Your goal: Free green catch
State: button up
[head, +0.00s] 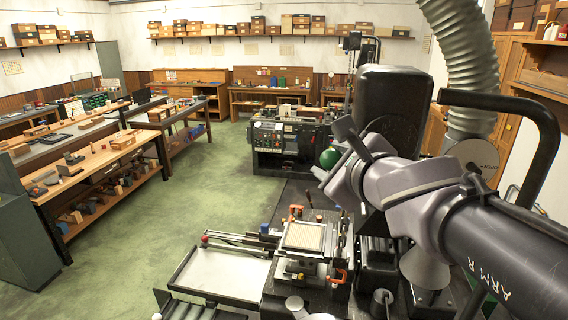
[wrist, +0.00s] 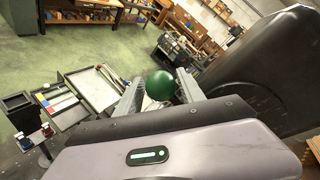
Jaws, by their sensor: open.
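The green catch shows as a round green ball knob (head: 330,158) at the left side of the tall black machine in the head view. In the wrist view the green knob (wrist: 160,85) appears in the gap between my two fingers. My gripper (wrist: 160,78) is open, with one finger on each side of the knob in the picture. Whether the knob is fully between the fingertips or just beyond them is hard to tell. In the head view my gripper (head: 329,169) is at the knob, partly hidden by my wrist. The knob's stem is hidden.
The black machine body (wrist: 268,70) stands close on the right in the wrist view. A flat tray (head: 225,272) and a framed plate (head: 303,237) lie below the knob. A grey control machine (head: 288,138) stands behind. Green floor (head: 160,230) is clear at left.

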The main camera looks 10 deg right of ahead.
jog(key=x, duration=0.3)
jog(key=shift+d, duration=0.1)
jog(key=shift+w, duration=0.2)
jog(key=shift+s, duration=0.2)
jog(key=shift+c, duration=0.7)
grip_shut()
